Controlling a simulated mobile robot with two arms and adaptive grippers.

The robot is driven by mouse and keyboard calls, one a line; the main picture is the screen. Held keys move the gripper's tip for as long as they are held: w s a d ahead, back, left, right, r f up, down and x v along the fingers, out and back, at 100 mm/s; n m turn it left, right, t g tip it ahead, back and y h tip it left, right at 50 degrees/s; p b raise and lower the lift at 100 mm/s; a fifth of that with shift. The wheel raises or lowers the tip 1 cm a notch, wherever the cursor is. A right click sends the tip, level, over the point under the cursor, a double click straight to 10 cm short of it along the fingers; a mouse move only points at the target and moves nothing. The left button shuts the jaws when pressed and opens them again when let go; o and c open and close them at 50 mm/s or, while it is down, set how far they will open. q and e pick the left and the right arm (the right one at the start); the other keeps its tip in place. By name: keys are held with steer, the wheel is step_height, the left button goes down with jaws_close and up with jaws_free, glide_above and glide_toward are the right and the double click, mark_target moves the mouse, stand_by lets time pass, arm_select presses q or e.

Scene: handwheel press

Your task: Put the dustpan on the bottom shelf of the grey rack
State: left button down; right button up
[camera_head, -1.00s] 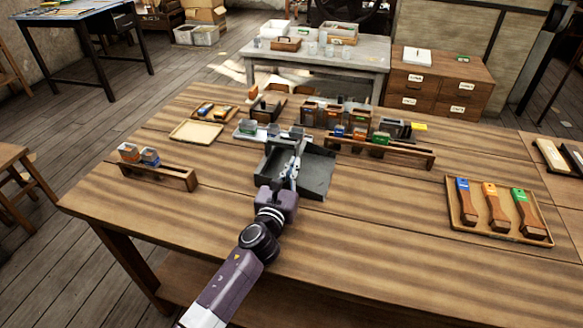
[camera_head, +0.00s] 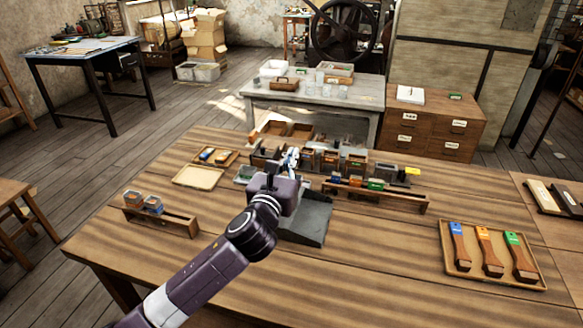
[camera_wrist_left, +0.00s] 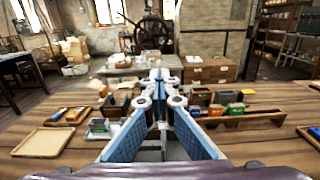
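The grey dustpan (camera_head: 306,222) lies on the wooden table in the head view, its rear part hidden behind my left gripper. My left gripper (camera_head: 292,157) is over the rear of the dustpan and points away across the table. In the left wrist view its blue-padded fingers (camera_wrist_left: 160,76) meet at the tips, and nothing shows clearly gripped between them. A grey surface shows below the fingers. A dark shelf rack (camera_wrist_left: 282,45) stands at the far right of the wrist view; I cannot tell whether it is the grey rack. My right gripper is not in view.
On the wooden table (camera_head: 370,265) are a brush tray (camera_head: 490,273), an empty tan tray (camera_head: 197,177), a wooden block holder (camera_head: 160,218) and several small bins. A grey table (camera_head: 370,92) and a drawer cabinet (camera_head: 433,127) stand behind.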

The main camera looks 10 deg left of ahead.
arm_select(q)
steer(key=c, duration=2.6)
jaws_free()
steer(key=shift+r, duration=0.15)
steer(key=shift+c, duration=0.2)
steer(key=o, duration=2.1)
